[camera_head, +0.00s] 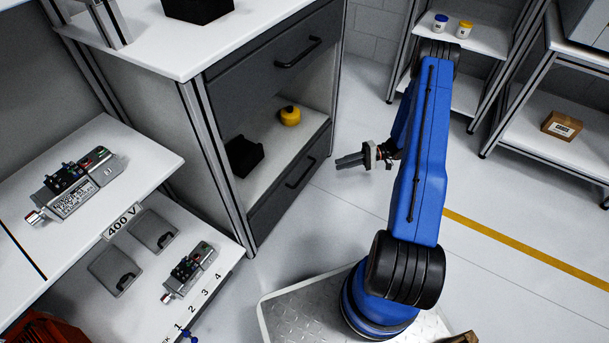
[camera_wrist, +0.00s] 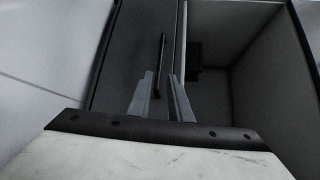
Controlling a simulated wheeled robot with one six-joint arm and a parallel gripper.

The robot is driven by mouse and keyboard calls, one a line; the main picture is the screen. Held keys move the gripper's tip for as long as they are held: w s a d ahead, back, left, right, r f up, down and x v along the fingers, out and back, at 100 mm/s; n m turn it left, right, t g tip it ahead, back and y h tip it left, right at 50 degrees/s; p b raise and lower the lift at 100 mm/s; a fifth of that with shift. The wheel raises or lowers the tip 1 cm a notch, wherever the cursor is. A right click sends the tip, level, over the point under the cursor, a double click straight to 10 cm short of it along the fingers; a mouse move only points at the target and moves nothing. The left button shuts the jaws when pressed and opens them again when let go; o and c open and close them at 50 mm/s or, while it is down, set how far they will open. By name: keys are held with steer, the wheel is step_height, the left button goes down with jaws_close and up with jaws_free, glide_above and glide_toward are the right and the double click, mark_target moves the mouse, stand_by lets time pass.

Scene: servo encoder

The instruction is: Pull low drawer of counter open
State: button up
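The counter (camera_head: 175,47) stands left of my arm, with dark drawer fronts. Its low drawer (camera_head: 268,212) looks shut, its front flush with the frame, and carries a black bar handle (camera_head: 300,173). My gripper (camera_head: 338,162) is in front of the counter, to the right of the low drawer, fingers pointing at it. In the wrist view the two grey fingers (camera_wrist: 160,76) are apart with nothing between them. The low drawer front (camera_wrist: 125,45) shows ahead, and its handle (camera_wrist: 162,52) lies beyond the fingertips, roughly in line with the gap. I see no contact.
Above the low drawer is an open compartment holding a black bin (camera_head: 243,156) and a yellow object (camera_head: 290,116). The top drawer (camera_head: 270,70) is above that. A workbench (camera_head: 150,165) stands at left. The floor (camera_head: 325,215) before the drawer is clear.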

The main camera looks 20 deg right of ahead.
mark_target(305, 173)
steer(key=a, duration=0.5)
steer(key=w+a+f, duration=0.1)
steer(key=a, duration=0.5)
steer(key=a+f, duration=0.1)
steer(key=a, duration=0.5)
steer(key=shift+w+f, duration=0.25)
steer(key=shift+w, duration=0.15)
jaws_close()
